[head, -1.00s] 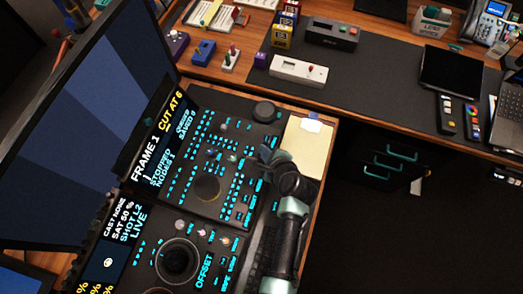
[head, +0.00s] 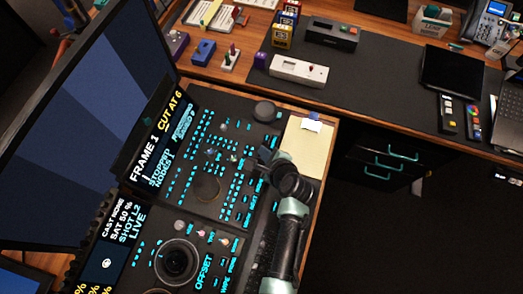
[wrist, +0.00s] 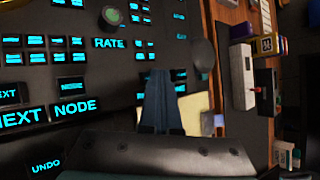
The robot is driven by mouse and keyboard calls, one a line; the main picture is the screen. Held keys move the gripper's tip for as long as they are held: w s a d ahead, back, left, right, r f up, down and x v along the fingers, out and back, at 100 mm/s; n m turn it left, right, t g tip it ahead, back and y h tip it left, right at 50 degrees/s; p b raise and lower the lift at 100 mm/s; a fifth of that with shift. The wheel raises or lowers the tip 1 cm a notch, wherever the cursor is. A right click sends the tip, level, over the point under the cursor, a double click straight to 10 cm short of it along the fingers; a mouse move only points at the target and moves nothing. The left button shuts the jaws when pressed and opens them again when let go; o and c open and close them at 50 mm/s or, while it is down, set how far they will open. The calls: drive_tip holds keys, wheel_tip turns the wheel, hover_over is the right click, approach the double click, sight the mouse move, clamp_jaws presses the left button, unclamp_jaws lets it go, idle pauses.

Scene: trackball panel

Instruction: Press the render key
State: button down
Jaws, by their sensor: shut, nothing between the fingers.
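The control panel (head: 232,128) carries many small keys with glowing cyan labels, a dark round ball and several knobs. I cannot make out a render label on any key in either view. In the wrist view, large labels reading NEXT, NODE and UNDO show at the left, with RATE higher up. My gripper (head: 266,156) is over the right part of the panel, near its right edge. In the wrist view my gripper (wrist: 161,76) has its fingers together, with nothing between them. The fingers and the gripper body hide part of the panel; contact with a key cannot be told.
A yellow notepad (head: 306,148) lies just right of the panel. A large monitor (head: 85,110) and small status screens (head: 158,140) stand at the left. A second panel with a ringed ball (head: 176,262) is nearer. A dark desk mat (head: 385,90) lies beyond.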

drive_tip(key=shift+r, duration=0.1)
drive_tip(key=shift+r+p, duration=0.8)
drive_tip(key=shift+p, duration=0.25)
wheel_tip(320, 180, up, 5)
drive_tip(key=p, duration=0.5)
idle(0.4)
